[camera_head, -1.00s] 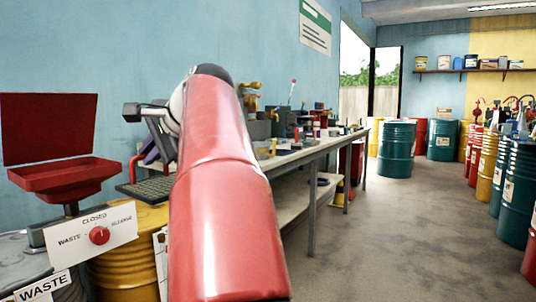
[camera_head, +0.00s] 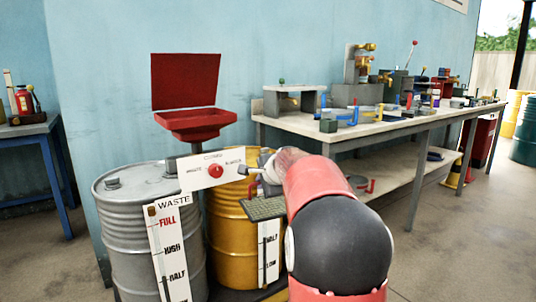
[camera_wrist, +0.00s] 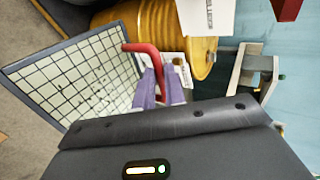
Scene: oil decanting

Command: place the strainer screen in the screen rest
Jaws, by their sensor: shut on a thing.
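The strainer screen is a flat dark-framed mesh (camera_wrist: 85,75) with a red handle (camera_wrist: 143,48), tilted at the left of the wrist view. My gripper (camera_wrist: 160,88) is shut on the red handle with its purple fingers. In the head view the screen (camera_head: 264,208) hangs in front of the yellow drum, and my arm hides most of the gripper. A grey stand with a green knob (camera_head: 296,100) is on the bench's near end, clear of the screen; it may be the screen rest. It also seems to show in the wrist view (camera_wrist: 246,76).
A grey waste drum (camera_head: 130,225) with a level gauge and a yellow drum (camera_head: 230,245) stand left of my arm. The bench (camera_head: 345,137) holds several fittings.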

